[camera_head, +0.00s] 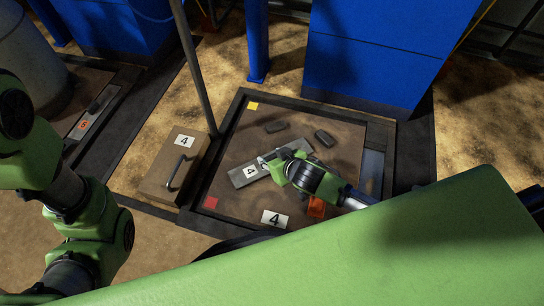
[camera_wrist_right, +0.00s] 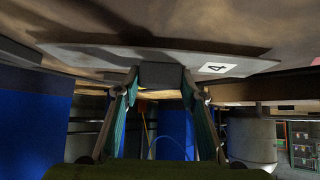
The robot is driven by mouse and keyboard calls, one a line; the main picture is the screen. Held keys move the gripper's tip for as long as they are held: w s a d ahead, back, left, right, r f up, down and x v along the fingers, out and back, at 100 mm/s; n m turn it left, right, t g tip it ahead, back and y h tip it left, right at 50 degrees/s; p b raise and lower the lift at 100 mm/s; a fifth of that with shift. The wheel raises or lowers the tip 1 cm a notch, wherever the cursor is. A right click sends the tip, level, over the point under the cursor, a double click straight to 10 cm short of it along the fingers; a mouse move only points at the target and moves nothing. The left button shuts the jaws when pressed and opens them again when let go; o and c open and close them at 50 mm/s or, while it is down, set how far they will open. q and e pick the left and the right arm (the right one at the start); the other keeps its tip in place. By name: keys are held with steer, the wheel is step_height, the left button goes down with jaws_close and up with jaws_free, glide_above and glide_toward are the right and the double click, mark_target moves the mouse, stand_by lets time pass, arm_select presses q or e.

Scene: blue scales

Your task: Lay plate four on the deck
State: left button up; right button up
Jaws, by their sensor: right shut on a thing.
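Plate four is a flat grey plate (camera_head: 238,179) with a white "4" label, over the left-middle of the brown deck (camera_head: 235,207). My right gripper (camera_head: 272,160) is shut on the plate's dark grip block. The wrist view shows both fingers (camera_wrist_right: 160,82) closed on this block, with the plate (camera_wrist_right: 110,56) stretching across the top, close to the brown surface. I cannot tell whether plate and deck touch.
A brown box (camera_head: 160,175) with a handle and "4" label stands left of the deck, near a grey post (camera_head: 195,70). Blue cabinets (camera_head: 385,50) stand behind. An orange thing (camera_head: 316,207) sits by my wrist.

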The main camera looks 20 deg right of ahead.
steer(key=shift+f, duration=0.5)
steer(key=o, duration=1.5)
steer(key=shift+f, duration=0.1)
steer(key=v, duration=1.2)
